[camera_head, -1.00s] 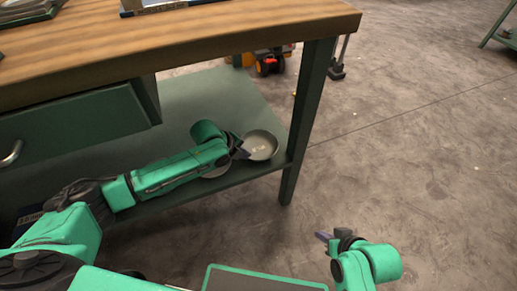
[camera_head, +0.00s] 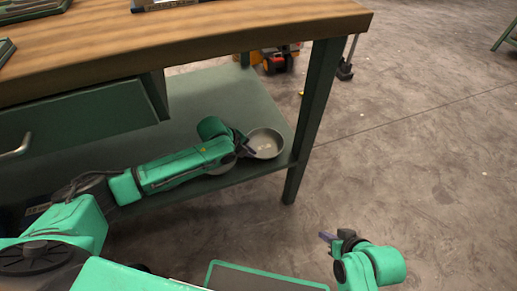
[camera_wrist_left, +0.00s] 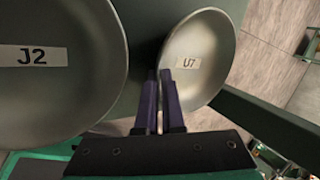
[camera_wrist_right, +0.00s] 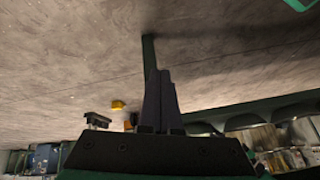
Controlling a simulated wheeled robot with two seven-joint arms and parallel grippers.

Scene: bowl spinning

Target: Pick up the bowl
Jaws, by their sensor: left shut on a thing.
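A metal bowl labelled U7 (camera_wrist_left: 202,55) is on the green lower shelf near its right end, and it shows in the head view (camera_head: 266,144). My left gripper (camera_head: 247,146) reaches in from the left and is shut on this bowl's near rim; its fingers show in the left wrist view (camera_wrist_left: 160,80). A second bowl labelled J2 (camera_wrist_left: 50,75) is beside it, mostly hidden under my left arm in the head view (camera_head: 222,168). Whether the U7 bowl touches the shelf cannot be told. My right gripper (camera_head: 326,237) is shut and empty, over the floor.
The wooden bench top (camera_head: 220,35) and a drawer (camera_head: 85,110) lie above the shelf (camera_head: 185,98). A green bench leg (camera_head: 312,115) stands just right of the bowl. A toy vehicle (camera_head: 275,62) is on the floor behind.

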